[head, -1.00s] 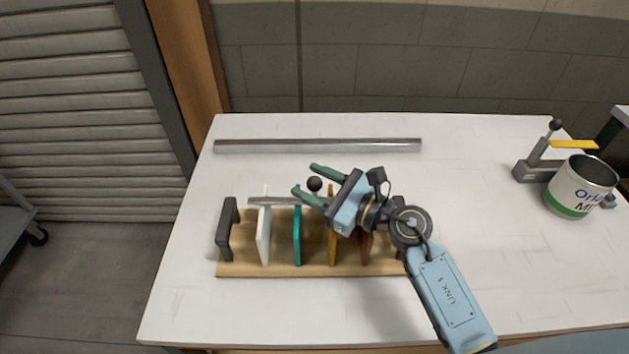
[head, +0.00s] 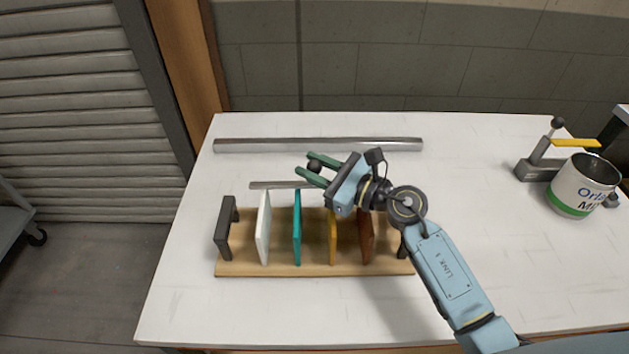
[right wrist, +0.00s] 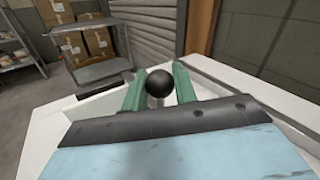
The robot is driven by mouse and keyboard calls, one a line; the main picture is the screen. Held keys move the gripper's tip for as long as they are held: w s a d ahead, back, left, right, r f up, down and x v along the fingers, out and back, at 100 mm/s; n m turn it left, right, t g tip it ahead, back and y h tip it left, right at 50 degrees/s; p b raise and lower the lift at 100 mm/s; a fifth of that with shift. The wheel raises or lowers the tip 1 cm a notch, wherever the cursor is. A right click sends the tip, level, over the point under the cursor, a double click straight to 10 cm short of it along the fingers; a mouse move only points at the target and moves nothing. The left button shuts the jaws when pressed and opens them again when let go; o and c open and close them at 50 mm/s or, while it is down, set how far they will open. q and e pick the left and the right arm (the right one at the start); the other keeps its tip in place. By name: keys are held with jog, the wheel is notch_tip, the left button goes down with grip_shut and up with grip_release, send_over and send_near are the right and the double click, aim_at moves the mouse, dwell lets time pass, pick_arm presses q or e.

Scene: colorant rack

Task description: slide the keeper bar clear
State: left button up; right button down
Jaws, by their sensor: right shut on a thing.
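The keeper bar (head: 268,185) is a thin grey metal strip with a round black knob (head: 314,166). It shows just beyond the back edge of the colorant rack (head: 310,270), roughly parallel to it; whether it touches anything is unclear. My right gripper (head: 307,165) has its green fingers shut on the bar's knob. The right wrist view shows the knob (right wrist: 159,83) between the fingers. The gripper and forearm hide the bar's right part. The rack holds upright white (head: 264,230), teal (head: 297,230), yellow (head: 333,240) and brown (head: 366,240) plates between dark end brackets. My left gripper is not in view.
A long metal rail (head: 250,146) lies along the back of the white table (head: 180,300). A grey clamp-like fixture (head: 535,168) with a yellow lever and a labelled can (head: 578,190) stand at the right. The table's front left is clear.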

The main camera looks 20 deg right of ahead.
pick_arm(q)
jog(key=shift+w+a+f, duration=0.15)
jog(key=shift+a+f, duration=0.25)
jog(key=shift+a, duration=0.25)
pick_arm(e)
jog(key=shift+w+d, duration=0.2)
jog(key=shift+w, duration=0.4)
jog(key=shift+w+d, duration=0.15)
jog(key=shift+w, duration=0.4)
jog(key=c, duration=1.1)
grip_release()
jog(key=shift+c, duration=0.2)
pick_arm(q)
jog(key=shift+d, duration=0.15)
